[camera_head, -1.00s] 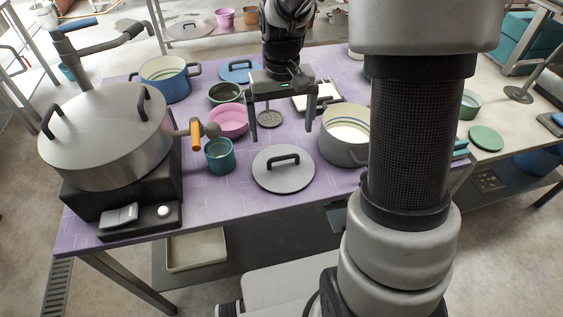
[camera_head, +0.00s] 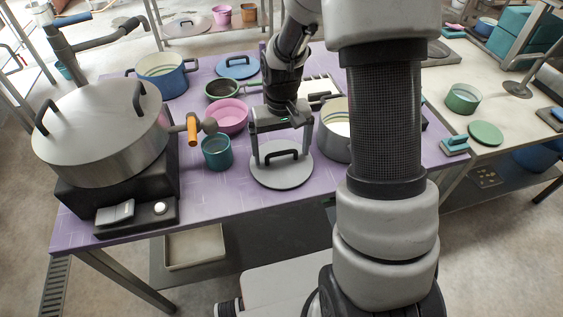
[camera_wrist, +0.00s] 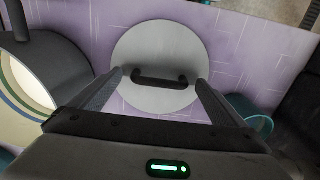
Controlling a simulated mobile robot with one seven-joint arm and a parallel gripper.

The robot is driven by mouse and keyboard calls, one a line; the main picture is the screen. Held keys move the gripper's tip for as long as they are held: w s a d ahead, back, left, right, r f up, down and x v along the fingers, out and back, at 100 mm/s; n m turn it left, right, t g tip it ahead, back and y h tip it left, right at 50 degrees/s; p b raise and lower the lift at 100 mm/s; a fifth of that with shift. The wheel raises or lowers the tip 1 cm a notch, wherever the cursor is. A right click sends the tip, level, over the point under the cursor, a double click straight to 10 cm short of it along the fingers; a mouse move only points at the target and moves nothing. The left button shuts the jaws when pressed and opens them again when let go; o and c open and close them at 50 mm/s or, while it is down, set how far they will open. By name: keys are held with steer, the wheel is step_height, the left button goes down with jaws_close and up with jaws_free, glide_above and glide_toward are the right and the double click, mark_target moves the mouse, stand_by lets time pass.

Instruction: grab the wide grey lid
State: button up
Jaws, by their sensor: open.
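The wide grey lid (camera_head: 281,176) lies flat on the purple table, a round disc with a black bar handle on top. In the wrist view the lid (camera_wrist: 150,50) lies ahead of my gripper, its handle crosswise between the fingers. My gripper (camera_head: 282,157) is open and empty, its two fingers spread to either side of the handle. In the wrist view the gripper (camera_wrist: 160,78) shows both fingers apart with nothing between them but the lid beyond. I cannot tell the exact height of the fingertips over the lid.
A teal cup (camera_head: 217,152) and a pink bowl (camera_head: 229,116) stand left of the lid. A grey-green pot (camera_head: 335,146) stands close on its right, partly hidden by my arm. A large steel pot (camera_head: 100,130) is at the far left. The purple table (camera_head: 215,198) is clear in front.

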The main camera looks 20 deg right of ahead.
steer(key=shift+c, duration=0.2)
steer(key=c, duration=1.5)
steer(key=shift+r, duration=0.15)
